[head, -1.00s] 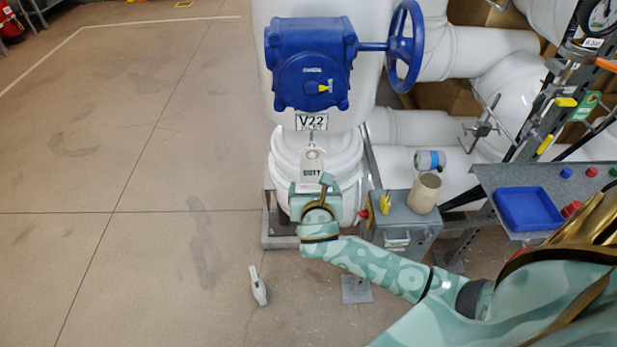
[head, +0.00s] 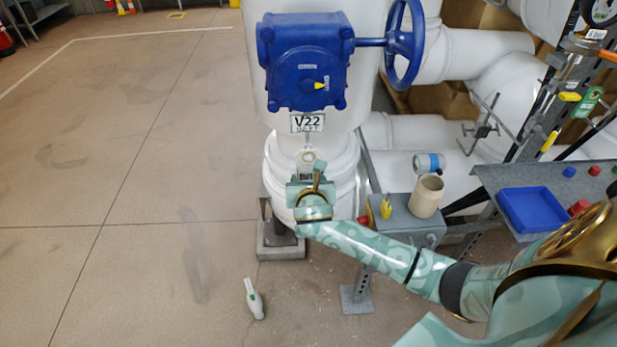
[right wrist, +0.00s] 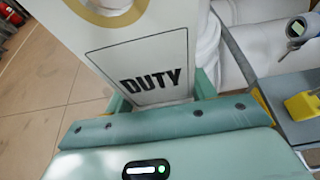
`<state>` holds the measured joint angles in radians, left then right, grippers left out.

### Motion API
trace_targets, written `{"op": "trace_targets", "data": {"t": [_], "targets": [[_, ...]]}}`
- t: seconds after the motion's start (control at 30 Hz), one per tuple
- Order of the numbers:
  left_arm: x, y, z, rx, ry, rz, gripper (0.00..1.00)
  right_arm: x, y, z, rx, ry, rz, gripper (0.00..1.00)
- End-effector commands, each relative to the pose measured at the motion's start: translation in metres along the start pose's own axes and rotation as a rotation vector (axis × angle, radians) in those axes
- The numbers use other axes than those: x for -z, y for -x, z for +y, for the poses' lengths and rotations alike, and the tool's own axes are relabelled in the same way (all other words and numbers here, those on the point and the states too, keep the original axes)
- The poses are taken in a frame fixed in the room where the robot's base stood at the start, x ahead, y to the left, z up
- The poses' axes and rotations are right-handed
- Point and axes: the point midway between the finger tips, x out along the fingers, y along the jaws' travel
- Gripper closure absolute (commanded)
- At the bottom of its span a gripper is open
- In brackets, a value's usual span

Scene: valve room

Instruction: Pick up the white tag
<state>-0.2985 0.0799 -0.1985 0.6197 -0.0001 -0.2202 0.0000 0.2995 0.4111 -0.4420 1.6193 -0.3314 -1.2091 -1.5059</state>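The white tag (head: 307,158) hangs below the V22 label on the front of the white pipe in the head view. In the right wrist view the tag (right wrist: 150,65) is large and close, with the word DUTY in a black frame and a brass-coloured ring near its top. My right gripper (head: 308,182) is at the tag's lower part and hides some of it. Its green fingers (right wrist: 161,93) stand apart, one near each side edge of the tag; whether they touch it is unclear. The tag's lower end is hidden. My left gripper is out of view.
A blue valve gearbox (head: 305,60) with a handwheel (head: 404,45) is above the tag. A grey box (head: 400,220) with a beige cup (head: 427,196) stands right of the gripper. A blue tray (head: 531,210) lies on a shelf. A white-and-green object (head: 254,299) lies on open floor.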

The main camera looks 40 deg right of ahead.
Motion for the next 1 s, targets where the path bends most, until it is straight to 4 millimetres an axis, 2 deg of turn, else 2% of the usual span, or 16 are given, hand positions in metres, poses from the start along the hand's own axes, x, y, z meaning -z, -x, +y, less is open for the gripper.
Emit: {"op": "trace_targets", "data": {"t": [0.33, 0.53, 0.57, 0.77, 1.0], "targets": [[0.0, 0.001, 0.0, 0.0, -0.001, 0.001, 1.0, -0.001, 0.001, 0.0, 0.0, 0.0, 0.001, 0.66], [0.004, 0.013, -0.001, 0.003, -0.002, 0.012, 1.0, -0.019, 0.008, 0.0, 0.0, -0.002, -0.004, 0.66], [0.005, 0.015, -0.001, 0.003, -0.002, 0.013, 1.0, -0.017, 0.011, 0.0, -0.001, -0.001, -0.001, 0.66], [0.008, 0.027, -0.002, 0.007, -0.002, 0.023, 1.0, 0.002, 0.052, 0.001, -0.002, -0.001, 0.002, 0.66], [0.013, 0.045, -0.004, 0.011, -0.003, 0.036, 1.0, 0.03, 0.12, 0.0, -0.001, -0.002, 0.003, 0.66]]}}
